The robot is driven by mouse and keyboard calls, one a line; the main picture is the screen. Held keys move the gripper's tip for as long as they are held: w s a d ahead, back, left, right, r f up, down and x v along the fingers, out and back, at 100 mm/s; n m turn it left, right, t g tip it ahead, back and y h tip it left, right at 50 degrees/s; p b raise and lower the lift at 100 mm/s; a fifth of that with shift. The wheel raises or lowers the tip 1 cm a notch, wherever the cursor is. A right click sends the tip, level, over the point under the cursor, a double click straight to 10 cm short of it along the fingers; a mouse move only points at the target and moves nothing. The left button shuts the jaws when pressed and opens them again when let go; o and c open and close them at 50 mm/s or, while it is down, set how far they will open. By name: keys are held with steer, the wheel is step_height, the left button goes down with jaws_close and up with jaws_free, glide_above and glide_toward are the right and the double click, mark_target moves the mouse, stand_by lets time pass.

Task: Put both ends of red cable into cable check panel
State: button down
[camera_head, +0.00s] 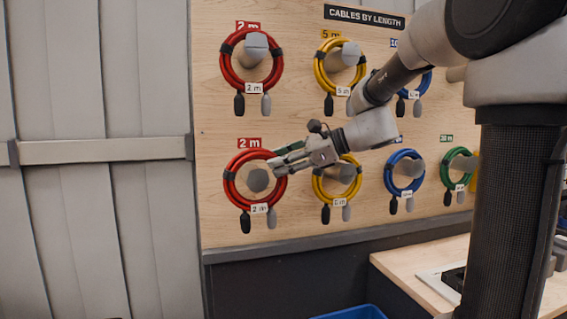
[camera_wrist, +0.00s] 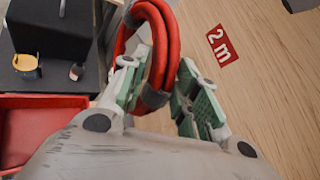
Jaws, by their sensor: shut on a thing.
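A coiled red cable (camera_head: 230,178) with a white "2 m" tag hangs around a grey peg in the lower row of the wooden board. Its black end and grey end hang below the coil. My gripper (camera_head: 278,160) is at the upper right of this coil. In the wrist view, the green-padded fingers (camera_wrist: 160,68) are shut on the red cable (camera_wrist: 167,35) near a dark band. A second red coil (camera_head: 227,68) hangs on the peg above, apart from my gripper. I cannot make out the cable check panel for sure.
Yellow (camera_head: 319,185), blue (camera_head: 390,175) and green (camera_head: 449,172) coils hang to the right. A workbench (camera_head: 405,262) is at lower right, with a blue bin (camera_head: 350,313) on its left. The wrist view shows a red bin (camera_wrist: 40,103) and a dark box (camera_wrist: 50,30).

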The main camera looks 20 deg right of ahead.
steer(key=shift+w+a+f, duration=0.1)
steer(key=shift+w, duration=1.9)
steer(key=s, duration=1.3)
stand_by(1.0)
